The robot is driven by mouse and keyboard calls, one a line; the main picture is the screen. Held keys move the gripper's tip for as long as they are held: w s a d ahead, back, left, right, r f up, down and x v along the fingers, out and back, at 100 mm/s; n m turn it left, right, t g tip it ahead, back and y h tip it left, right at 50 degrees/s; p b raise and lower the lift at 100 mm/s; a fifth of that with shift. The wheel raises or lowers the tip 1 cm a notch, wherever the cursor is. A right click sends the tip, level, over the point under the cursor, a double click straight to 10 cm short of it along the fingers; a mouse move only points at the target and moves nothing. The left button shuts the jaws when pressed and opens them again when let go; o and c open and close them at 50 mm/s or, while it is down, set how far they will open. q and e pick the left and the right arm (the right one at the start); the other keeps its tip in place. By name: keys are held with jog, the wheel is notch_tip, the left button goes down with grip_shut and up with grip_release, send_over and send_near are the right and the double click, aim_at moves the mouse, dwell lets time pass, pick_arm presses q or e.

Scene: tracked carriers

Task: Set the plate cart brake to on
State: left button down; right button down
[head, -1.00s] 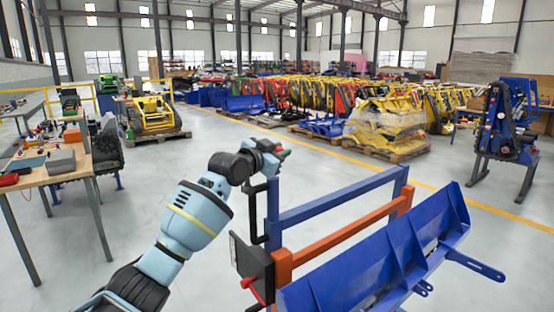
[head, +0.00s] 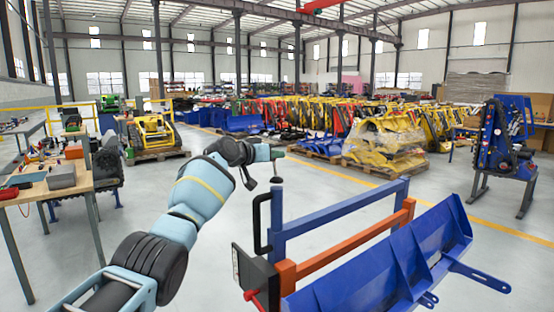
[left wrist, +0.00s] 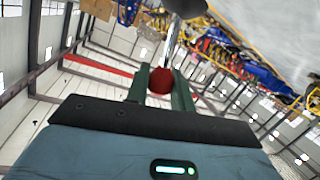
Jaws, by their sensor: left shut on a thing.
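The plate cart shows in the head view as a blue frame (head: 335,212) with an orange crossbar (head: 350,243) and a large blue plate (head: 385,262) in front. A short lever rises from a black cap (head: 276,180) on the frame's left post. My left gripper (head: 278,154) is at the top of this lever. In the left wrist view its two green fingers (left wrist: 162,88) are shut on a red ball knob (left wrist: 161,80) at the end of a metal rod. The knob is hidden in the head view. My right gripper is not in view.
A black handle (head: 258,225) and a dark box (head: 254,272) with a red lever are on the cart's left side. A workbench (head: 40,187) with tools stands at the left, and a blue machine (head: 503,140) at the right. Open floor lies between.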

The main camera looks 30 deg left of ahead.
pick_arm(q)
jog(key=shift+w+a+f+n+g+b, duration=0.3)
jog(key=shift+a+n, duration=0.25)
jog(key=shift+n, duration=0.25)
jog(key=shift+a+f+n+h, duration=0.15)
jog(key=shift+a+n+h, duration=0.2)
jog(key=shift+n+h, duration=0.05)
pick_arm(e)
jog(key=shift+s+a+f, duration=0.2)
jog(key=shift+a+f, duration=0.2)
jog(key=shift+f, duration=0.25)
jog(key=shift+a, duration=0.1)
pick_arm(q)
jog(key=c, duration=1.3)
grip_release()
jog(key=shift+c, duration=0.2)
jog(key=shift+o, duration=0.7)
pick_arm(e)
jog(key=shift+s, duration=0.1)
pick_arm(q)
jog(key=shift+a, duration=0.1)
